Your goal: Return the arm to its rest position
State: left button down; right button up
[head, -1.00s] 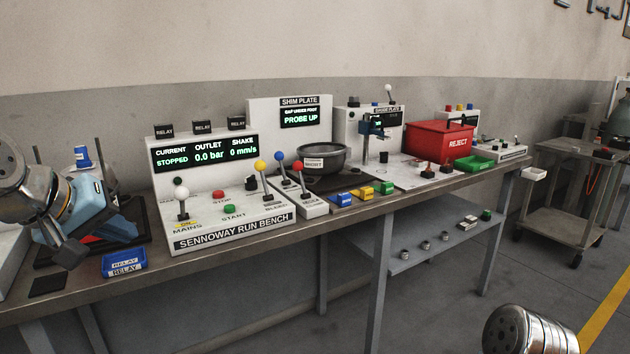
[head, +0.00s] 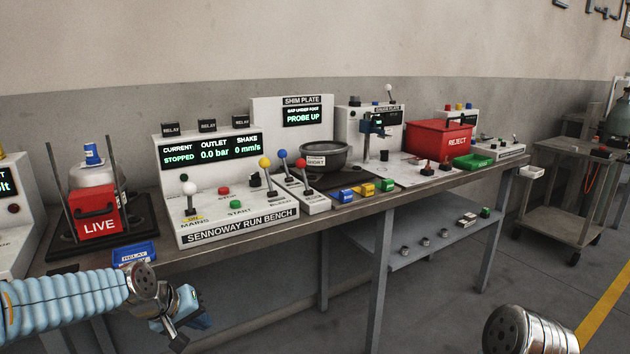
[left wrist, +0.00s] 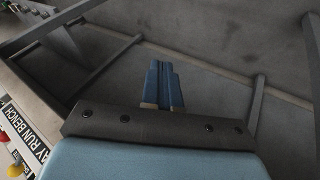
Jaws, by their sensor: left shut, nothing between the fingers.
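My left arm comes in from the left in the head view. Its gripper (head: 188,328) hangs low in front of the bench's front edge, clear of the bench top. In the left wrist view the two blue fingers (left wrist: 163,86) are together with nothing between them, over the grey floor. In the head view a rounded metal part of my right arm shows at the lower right; the right gripper is not in view.
The run bench console (head: 225,195) stands on the bench (head: 300,222), with a red LIVE box (head: 97,220) and a blue relay bin (head: 134,253) to its left. A red REJECT bin (head: 440,138) is further right. A trolley (head: 570,190) stands at the right. Floor in front is free.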

pick_arm(q)
jog(key=s+d+f+g, duration=0.1)
jog(key=s+d+f, duration=0.15)
jog(key=f, duration=0.55)
jog(key=s+d+f+g, duration=0.1)
jog(key=d+f, duration=0.2)
jog(key=f, duration=0.4)
jog(key=s+d+f+m+g, duration=0.1)
jog(key=s+d+f, duration=0.3)
jog(key=s+f, duration=0.6)
jog(key=s+d+f+m+g, duration=0.2)
jog(key=s+d+f, duration=0.2)
jog(key=s+f, duration=0.5)
jog(key=shift+s+f, duration=0.35)
jog(key=shift+s, duration=0.25)
